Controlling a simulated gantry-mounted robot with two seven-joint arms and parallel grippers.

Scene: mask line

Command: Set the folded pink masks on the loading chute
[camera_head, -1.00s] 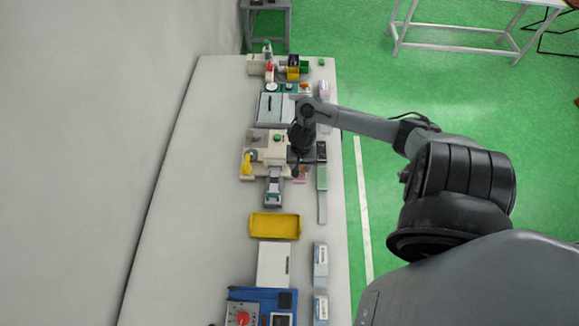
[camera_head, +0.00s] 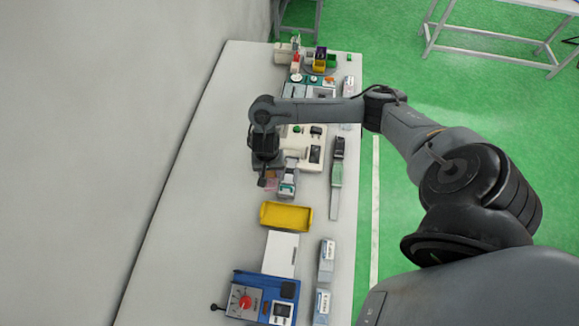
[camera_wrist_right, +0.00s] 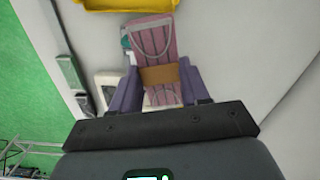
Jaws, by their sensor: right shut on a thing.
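The folded pink masks (camera_wrist_right: 155,45) are a pleated stack with a brown band around it and pale ear loops. My right gripper (camera_wrist_right: 160,82) is shut on them, one purple finger on each side of the band. In the head view, the right gripper (camera_head: 264,180) is over the table, just left of the loading chute (camera_head: 288,181), and a little pink of the masks (camera_head: 271,184) shows beside it. The chute is a small grey channel with a greenish part at its near end. My left gripper is not in view.
A yellow tray (camera_head: 286,216) lies nearer than the chute. A cream machine (camera_head: 305,148) stands behind it, partly hidden by my right arm. A blue control box (camera_head: 258,298) with a red knob sits at the near end. The table's left side is clear.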

